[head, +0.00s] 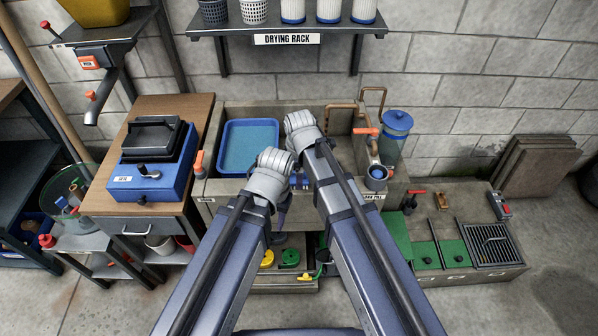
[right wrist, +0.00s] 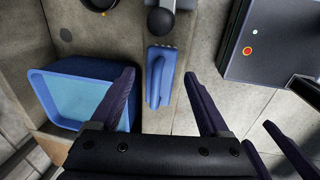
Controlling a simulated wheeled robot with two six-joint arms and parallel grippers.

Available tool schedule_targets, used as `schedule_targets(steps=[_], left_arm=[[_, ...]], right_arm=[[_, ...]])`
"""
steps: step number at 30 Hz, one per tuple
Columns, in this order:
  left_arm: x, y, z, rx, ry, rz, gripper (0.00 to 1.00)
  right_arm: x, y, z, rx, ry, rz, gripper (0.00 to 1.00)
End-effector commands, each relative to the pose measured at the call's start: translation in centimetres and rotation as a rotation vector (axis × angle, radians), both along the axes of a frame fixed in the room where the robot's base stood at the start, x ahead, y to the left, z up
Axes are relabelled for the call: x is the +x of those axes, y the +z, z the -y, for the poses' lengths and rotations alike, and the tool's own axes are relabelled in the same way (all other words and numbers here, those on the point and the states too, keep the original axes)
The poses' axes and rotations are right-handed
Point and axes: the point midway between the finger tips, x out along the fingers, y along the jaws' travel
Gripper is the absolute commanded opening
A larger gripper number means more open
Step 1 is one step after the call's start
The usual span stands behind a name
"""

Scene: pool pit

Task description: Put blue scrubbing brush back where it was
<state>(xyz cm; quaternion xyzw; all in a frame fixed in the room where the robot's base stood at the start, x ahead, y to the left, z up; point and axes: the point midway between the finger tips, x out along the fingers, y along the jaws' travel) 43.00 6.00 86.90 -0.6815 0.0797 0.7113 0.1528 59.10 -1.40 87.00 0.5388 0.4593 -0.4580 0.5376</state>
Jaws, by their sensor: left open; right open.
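The blue scrubbing brush (right wrist: 160,82) lies on a grey concrete surface in the right wrist view. My right gripper (right wrist: 159,76) is open and empty, with one finger on each side of the brush in the picture. I cannot tell how far above it the fingers are. In the head view a small blue patch (head: 300,183) between my arms may be the brush, mostly hidden. My left gripper (head: 282,212) points down in front of the sink's front edge, partly hidden by its own wrist. Its open fingers also show at the lower right of the right wrist view (right wrist: 285,145).
A blue tub of water (head: 249,147) sits in the concrete sink left of my grippers; it also shows in the right wrist view (right wrist: 75,100). A blue-lidded jar (head: 396,130) and a small blue cup (head: 376,177) stand right. The drying rack shelf (head: 285,25) hangs above.

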Motion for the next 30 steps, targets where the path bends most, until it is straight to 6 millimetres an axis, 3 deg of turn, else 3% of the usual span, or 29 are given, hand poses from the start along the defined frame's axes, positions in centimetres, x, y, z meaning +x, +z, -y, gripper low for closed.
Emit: schedule_targets(steps=[21, 30], left_arm=[[0.0, 10.6, 0.0, 0.0, 0.0, 0.0, 0.44], [0.0, 11.3, 0.0, 0.0, 0.0, 0.0, 0.44]], right_arm=[[-1.6, 10.6, 0.0, 0.0, 0.0, 0.0, 0.79], [-1.8, 11.3, 0.0, 0.0, 0.0, 0.0, 0.79]])
